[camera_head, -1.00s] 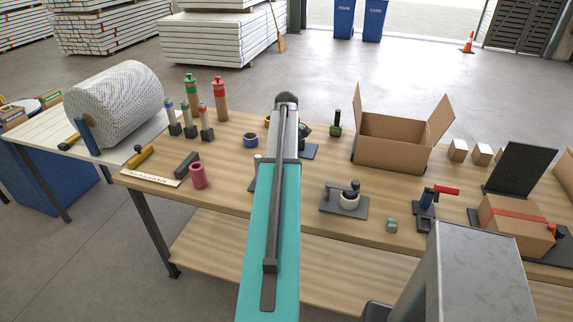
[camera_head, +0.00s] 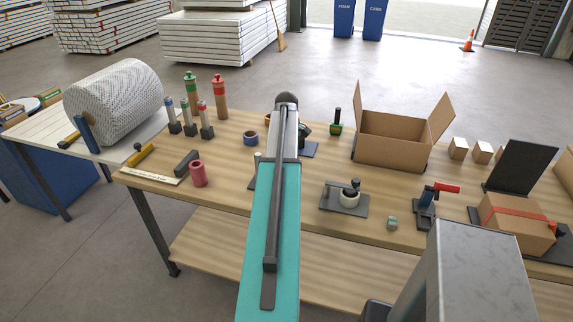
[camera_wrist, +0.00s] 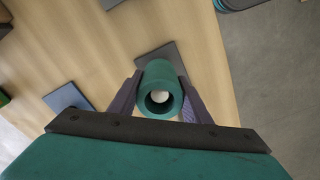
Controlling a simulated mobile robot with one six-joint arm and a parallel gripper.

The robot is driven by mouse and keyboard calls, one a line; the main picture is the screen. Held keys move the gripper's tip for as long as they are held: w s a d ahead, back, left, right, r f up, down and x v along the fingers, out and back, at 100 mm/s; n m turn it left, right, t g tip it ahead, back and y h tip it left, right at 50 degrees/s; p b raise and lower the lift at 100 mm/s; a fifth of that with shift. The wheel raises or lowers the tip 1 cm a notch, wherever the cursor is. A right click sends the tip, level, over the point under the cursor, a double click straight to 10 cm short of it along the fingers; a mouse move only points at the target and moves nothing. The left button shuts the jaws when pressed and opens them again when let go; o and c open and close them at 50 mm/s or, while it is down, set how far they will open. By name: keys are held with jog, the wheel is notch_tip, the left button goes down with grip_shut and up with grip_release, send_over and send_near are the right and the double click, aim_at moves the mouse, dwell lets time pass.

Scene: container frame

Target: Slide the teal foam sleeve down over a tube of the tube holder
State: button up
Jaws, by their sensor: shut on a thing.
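The teal foam sleeve (camera_wrist: 161,76) stands between the two dark fingers of my gripper (camera_wrist: 160,92) in the wrist view, which looks down into its round bore. My gripper is shut on it. A pale round tube end shows inside the bore, so the sleeve is roughly lined up with a tube. I cannot tell whether the sleeve is above the tube or around it. A dark grey plate (camera_wrist: 150,58), seemingly the tube holder's base, lies under the sleeve. In the head view my arm hides the gripper and sleeve; a pale upright tube (camera_head: 257,158) shows just left of it.
A plate with a white round part (camera_head: 348,200), a red-handled clamp (camera_head: 427,203) and an open carton (camera_head: 393,143) are to the right.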

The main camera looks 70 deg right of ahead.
jog(key=shift+f+b, duration=1.05)
jog(key=shift+f, duration=1.6)
dwell(2.7)
jog(key=o, duration=1.6)
jog(key=shift+o, duration=0.2)
jog(key=shift+r, duration=0.15)
jog(key=shift+r+p, duration=2.2)
jog(key=shift+r, duration=1.2)
